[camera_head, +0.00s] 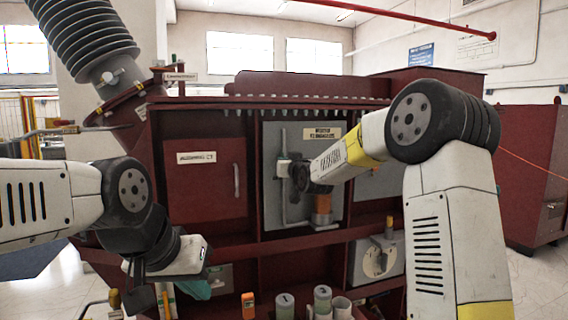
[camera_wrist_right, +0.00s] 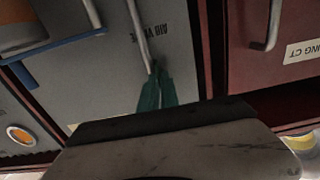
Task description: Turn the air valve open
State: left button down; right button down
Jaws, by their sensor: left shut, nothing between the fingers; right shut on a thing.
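The air valve handle is a thin grey bar (camera_head: 284,200) standing roughly upright on a grey panel of the dark red transformer. In the right wrist view the bar (camera_wrist_right: 139,30) runs down to my right gripper (camera_wrist_right: 157,88), whose green fingertips are shut on its end. Lettering that seems to begin "AIR V" lies on the panel beside it. In the head view my right gripper (camera_head: 284,164) is at the upper part of the bar, partly hidden by its own wrist. My left gripper (camera_head: 198,290) is shut and empty, low in front of the cabinet.
A red door (camera_head: 205,190) with its own handle is left of the grey panel. An orange-brown cylinder (camera_head: 322,207) stands close beside the right wrist. Grey-green cylinders (camera_head: 322,299) and an orange device (camera_head: 248,305) are below. A white gauge box (camera_head: 380,260) is at lower right.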

jog(key=shift+f, duration=0.15)
dwell(0.4)
jog(key=c, duration=1.6)
grip_release()
jog(key=v, duration=0.8)
jog(key=s+d+f+m+g+h, duration=0.1)
jog(key=s+d+f+g, duration=0.2)
jog(key=s, duration=1)
jog(key=s+d+f+m+g+h, duration=0.1)
jog(key=s+d+f+g, duration=0.3)
jog(key=s, duration=0.9)
jog(key=s+d+f+g+h, duration=0.1)
jog(key=s+d+f+g, duration=0.3)
jog(key=s, duration=0.9)
jog(key=shift+d+f+m, duration=0.15)
jog(key=shift+f+m, duration=0.25)
jog(key=shift+f, duration=0.25)
